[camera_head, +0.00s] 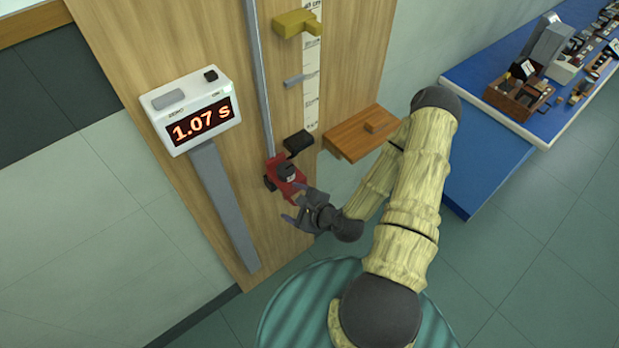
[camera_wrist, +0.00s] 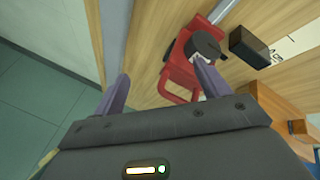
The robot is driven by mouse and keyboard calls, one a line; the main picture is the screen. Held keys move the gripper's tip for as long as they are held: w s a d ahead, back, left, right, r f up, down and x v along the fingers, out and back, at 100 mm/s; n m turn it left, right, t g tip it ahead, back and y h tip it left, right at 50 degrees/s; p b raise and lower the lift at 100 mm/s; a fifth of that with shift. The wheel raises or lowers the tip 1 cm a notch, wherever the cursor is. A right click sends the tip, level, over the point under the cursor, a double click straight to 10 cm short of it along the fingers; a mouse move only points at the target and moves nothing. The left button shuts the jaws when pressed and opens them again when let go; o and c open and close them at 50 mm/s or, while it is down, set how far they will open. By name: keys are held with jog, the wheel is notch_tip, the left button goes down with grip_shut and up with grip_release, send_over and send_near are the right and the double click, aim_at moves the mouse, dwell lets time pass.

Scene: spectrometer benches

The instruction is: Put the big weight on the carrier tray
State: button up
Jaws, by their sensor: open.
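The red carrier (camera_head: 279,165) is on the wooden board, at the foot of the grey vertical rail. A dark round weight (camera_wrist: 206,42) sits on the red carrier tray (camera_wrist: 181,80) in the wrist view. It also shows on the carrier in the head view (camera_head: 287,173). I cannot tell its size class from these frames. My gripper (camera_head: 293,203) is open, just below the carrier. In the wrist view my gripper (camera_wrist: 160,71) has nothing between its fingers. The right fingertip overlaps the weight's lower edge; I cannot tell whether they touch.
A black block (camera_head: 298,142) sits just above the carrier. A wooden shelf (camera_head: 352,141) with a small block juts out at right. A timer (camera_head: 190,108) reads 1.07 s. A yellow bracket (camera_head: 297,22) is higher up. A blue bench (camera_head: 485,165) stands at right.

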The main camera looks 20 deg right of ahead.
jog(key=s+r+n+g+h, duration=0.2)
jog(key=s+r+n+g, duration=0.2)
jog(key=r+n, duration=0.7)
jog(key=s+d+r+n+g+h, duration=0.1)
jog(key=s+r+n+g+h, duration=0.2)
jog(key=r+n, duration=0.8)
jog(key=shift+s+d+n+g, duration=0.2)
jog(key=shift+s+n+g, duration=0.5)
jog(key=shift+s, duration=0.25)
jog(key=shift+w+r, duration=0.1)
